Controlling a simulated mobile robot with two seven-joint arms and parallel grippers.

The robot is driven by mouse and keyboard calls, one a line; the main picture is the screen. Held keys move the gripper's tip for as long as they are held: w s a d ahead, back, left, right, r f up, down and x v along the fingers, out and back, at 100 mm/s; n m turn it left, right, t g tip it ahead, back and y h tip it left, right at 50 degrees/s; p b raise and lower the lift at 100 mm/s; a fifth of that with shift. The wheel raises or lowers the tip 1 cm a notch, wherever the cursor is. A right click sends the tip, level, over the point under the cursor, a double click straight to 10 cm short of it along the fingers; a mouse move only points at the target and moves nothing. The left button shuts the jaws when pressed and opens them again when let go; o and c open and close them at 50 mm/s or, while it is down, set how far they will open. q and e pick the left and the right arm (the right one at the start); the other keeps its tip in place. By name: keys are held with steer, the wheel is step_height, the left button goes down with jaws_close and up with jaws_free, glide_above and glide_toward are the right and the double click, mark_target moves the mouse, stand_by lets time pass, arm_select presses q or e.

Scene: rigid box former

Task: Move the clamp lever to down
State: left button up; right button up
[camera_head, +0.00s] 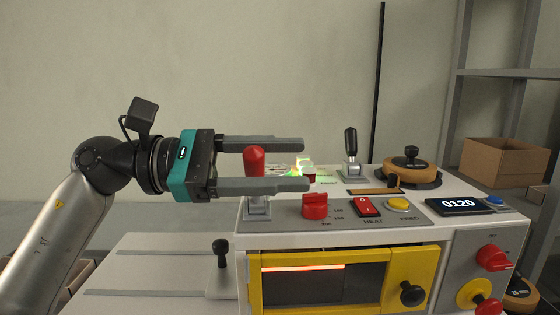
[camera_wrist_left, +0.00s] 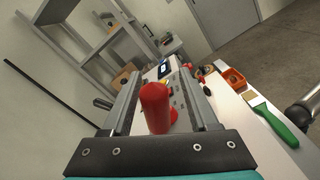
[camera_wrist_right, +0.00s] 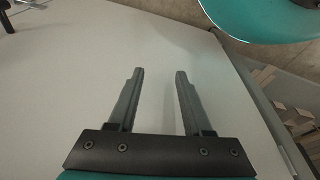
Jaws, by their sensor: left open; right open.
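A lever with a thick red handle (camera_head: 254,160) stands upright on a metal base at the left end of the machine's top; no readable label shows which lever is the clamp lever. My left gripper (camera_head: 305,164) is open and level, reaching in from the left. Its fingers lie on either side of the red handle, with their tips past it. In the left wrist view the red handle (camera_wrist_left: 155,108) stands between the fingers, near the palm. A second lever with a black handle (camera_head: 350,140) stands upright farther back. My right gripper (camera_wrist_right: 159,72) is open and empty over a pale surface.
The machine's top also carries a red knob (camera_head: 315,206), a red switch (camera_head: 366,206), a yellow button (camera_head: 398,203), a display (camera_head: 460,205) and a round wooden part (camera_head: 410,171). A black-knobbed handle (camera_head: 221,252) rises at the left. A green-handled brush (camera_wrist_left: 275,122) lies on a white surface.

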arm_select(q)
steer(key=shift+r, duration=0.1)
steer(key=a+p, duration=0.1)
steer(key=a, duration=1.4)
steer(key=shift+a, duration=0.15)
arm_select(e)
steer(key=f, duration=0.1)
steer(key=s+f, duration=0.1)
steer(key=f, duration=0.1)
steer(key=shift+s+d, duration=0.25)
steer(key=shift+s, duration=0.1)
steer(key=shift+w+r, duration=0.15)
steer(key=shift+r, duration=0.05)
